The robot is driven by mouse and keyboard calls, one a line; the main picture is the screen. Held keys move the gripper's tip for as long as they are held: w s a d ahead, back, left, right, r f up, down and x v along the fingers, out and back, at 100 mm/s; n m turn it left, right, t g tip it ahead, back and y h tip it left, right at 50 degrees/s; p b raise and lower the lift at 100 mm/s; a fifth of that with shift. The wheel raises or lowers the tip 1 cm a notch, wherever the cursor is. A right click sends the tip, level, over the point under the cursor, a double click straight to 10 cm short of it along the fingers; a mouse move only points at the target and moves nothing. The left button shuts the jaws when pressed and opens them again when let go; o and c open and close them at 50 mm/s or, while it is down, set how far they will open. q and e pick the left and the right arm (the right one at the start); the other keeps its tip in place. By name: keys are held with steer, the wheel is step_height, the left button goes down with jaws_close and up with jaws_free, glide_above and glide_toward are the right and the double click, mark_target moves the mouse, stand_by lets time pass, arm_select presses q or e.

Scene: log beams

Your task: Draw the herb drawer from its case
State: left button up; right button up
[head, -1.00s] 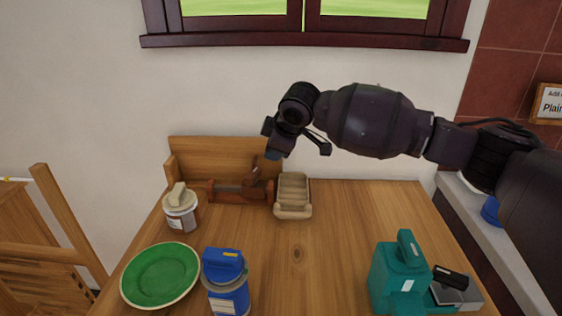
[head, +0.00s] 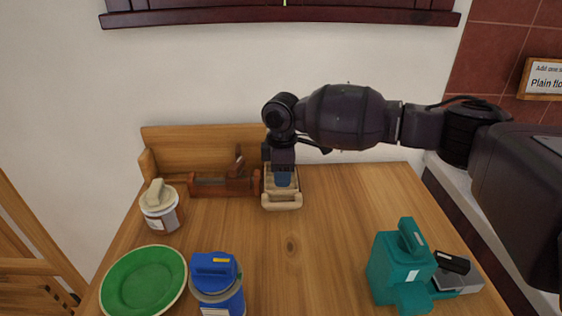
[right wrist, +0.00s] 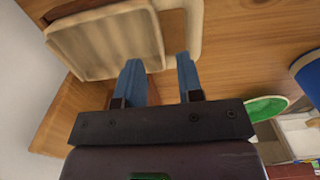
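A small pale wooden box (head: 283,205), seemingly the herb drawer in its case, sits near the back of the table. In the right wrist view a pale ribbed wooden piece (right wrist: 105,42) lies beside a browner surface (right wrist: 174,38) within a light rim; I cannot tell clearly which part is drawer and which is case. My right gripper (head: 283,180) points down over the box. Its two blue fingers (right wrist: 158,75) are apart with nothing visibly held between them. Whether they touch the box is unclear. My left gripper is not in view.
A reddish-brown wooden hand plane (head: 226,186) lies just left of the box. A lidded jar (head: 161,208), green plate (head: 144,281) and blue container (head: 217,284) stand at the left; a teal device (head: 400,268) is front right. The table's middle is clear.

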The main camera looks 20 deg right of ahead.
mark_target(282, 191)
step_height(282, 191, down, 6)
steer(key=shift+r+b, duration=0.15)
steer(key=shift+b, duration=0.3)
steer(key=shift+c, duration=0.3)
jaws_close()
